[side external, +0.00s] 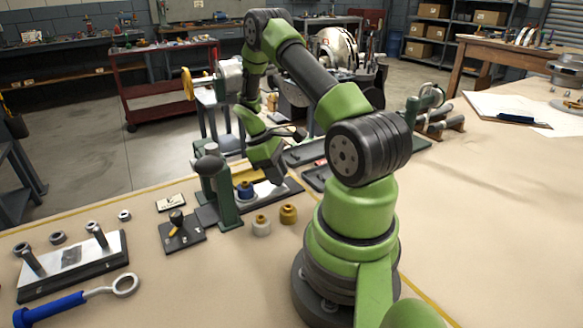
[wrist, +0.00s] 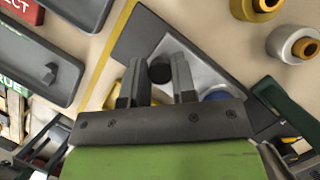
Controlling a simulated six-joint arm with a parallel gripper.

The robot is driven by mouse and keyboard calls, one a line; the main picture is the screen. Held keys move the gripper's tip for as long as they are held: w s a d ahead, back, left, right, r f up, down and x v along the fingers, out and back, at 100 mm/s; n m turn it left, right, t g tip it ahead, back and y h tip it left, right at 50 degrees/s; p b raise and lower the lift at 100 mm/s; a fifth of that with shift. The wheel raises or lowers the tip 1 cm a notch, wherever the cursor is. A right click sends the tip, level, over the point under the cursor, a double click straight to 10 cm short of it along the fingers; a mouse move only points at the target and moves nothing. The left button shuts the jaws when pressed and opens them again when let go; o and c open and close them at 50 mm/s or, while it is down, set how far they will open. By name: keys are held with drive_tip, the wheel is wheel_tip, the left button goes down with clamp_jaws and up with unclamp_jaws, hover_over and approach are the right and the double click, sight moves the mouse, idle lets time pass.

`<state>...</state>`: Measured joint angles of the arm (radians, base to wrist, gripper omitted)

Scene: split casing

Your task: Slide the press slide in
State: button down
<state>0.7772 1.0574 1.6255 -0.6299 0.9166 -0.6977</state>
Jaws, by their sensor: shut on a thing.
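The press slide is a pale metal plate on a dark base, seen in the side view (side external: 273,196) and the wrist view (wrist: 206,78). A dark round knob (wrist: 160,69) stands on it. My gripper (wrist: 160,78) is over the plate, its two fingers on either side of the knob and shut on it. In the side view my gripper (side external: 274,178) points down at the plate, and the grip is hidden. The green press (side external: 224,190) stands left of the plate. A blue part (side external: 245,190) sits at the press end of the plate; it is partly hidden behind my gripper in the wrist view (wrist: 216,96).
A small dark fixture (side external: 182,232) and a block with upright pins (side external: 72,262) lie to the left. Dark trays (side external: 318,176) lie right of the plate.

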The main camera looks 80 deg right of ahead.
drive_tip(key=shift+w+a, duration=1)
drive_tip(key=c, duration=0.9)
unclamp_jaws()
drive_tip(key=shift+r, duration=0.1)
drive_tip(key=v, duration=1)
drive_tip(key=shift+s, duration=0.1)
